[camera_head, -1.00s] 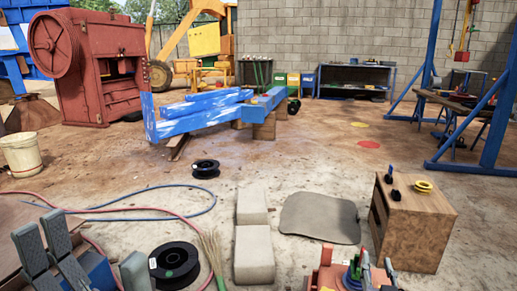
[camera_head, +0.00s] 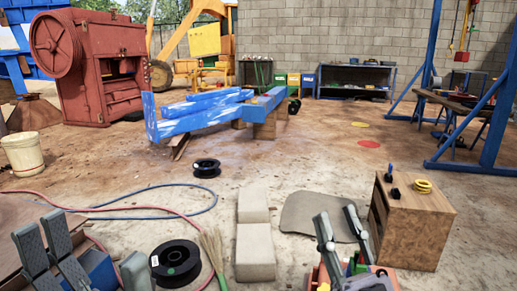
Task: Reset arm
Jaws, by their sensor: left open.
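My right gripper (camera_head: 334,217) is at the lower centre right, with two grey fingers pointing up in front of the grey mat. A third finger is not seen, so its opening is unclear. An orange-red box (camera_head: 318,277) with coloured items is around the base of these fingers, partly cut off by the frame. The red jaw crusher (camera_head: 101,75) stands at the back left, apart from both grippers.
A wooden cabinet (camera_head: 420,232) with a yellow coil (camera_head: 423,186) stands right of my right gripper. Pale blocks (camera_head: 254,252), a black spool (camera_head: 176,264), a broom head (camera_head: 212,247) and hoses lie between the grippers. Blue beams (camera_head: 205,118) lie farther back.

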